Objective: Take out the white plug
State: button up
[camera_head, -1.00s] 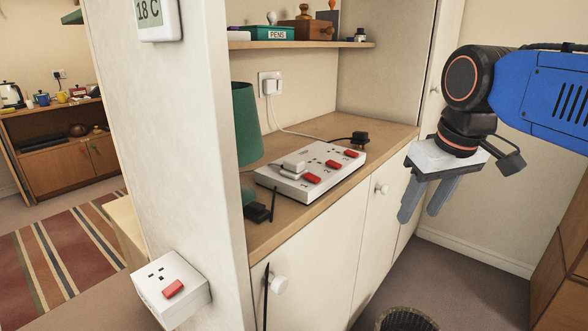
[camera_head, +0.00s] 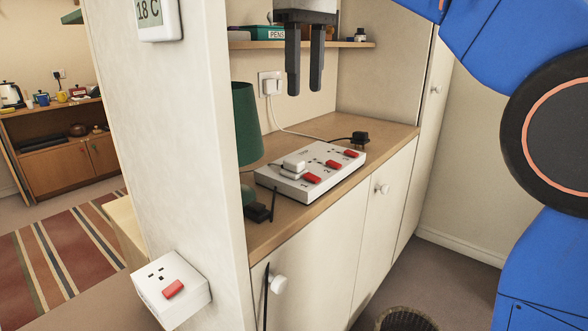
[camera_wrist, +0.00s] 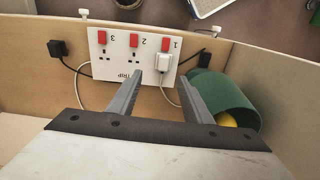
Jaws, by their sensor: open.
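A white plug (camera_head: 292,167) sits in socket 1, at the left end of the white power strip (camera_head: 325,185) on the desk top. The strip has three sockets with red switches. In the wrist view the plug (camera_wrist: 164,61) shows at the strip's right end, beside switch 1. My gripper (camera_head: 304,92) is open and empty, fingers pointing down, well above the strip. In the wrist view the plug appears between the two fingertips (camera_wrist: 160,76), beyond them. A second white plug (camera_head: 272,87) is in the wall socket, with a white cable running down to the strip.
A green lamp (camera_head: 247,122) stands left of the strip. Black plugs lie loose behind the strip (camera_head: 360,138) and near the lamp (camera_head: 258,213). A shelf (camera_head: 350,44) with small items is behind my gripper. A switched socket box (camera_head: 172,289) is on the near wall.

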jog(key=a, duration=0.2)
send_over(294, 160)
jog(key=f, duration=1.1)
jog(key=shift+d, duration=0.35)
jog(key=shift+a+f, duration=0.2)
jog(key=shift+f, duration=1.25)
jog(key=shift+a+f, duration=0.15)
jog(key=shift+f, duration=1.3)
grip_shut()
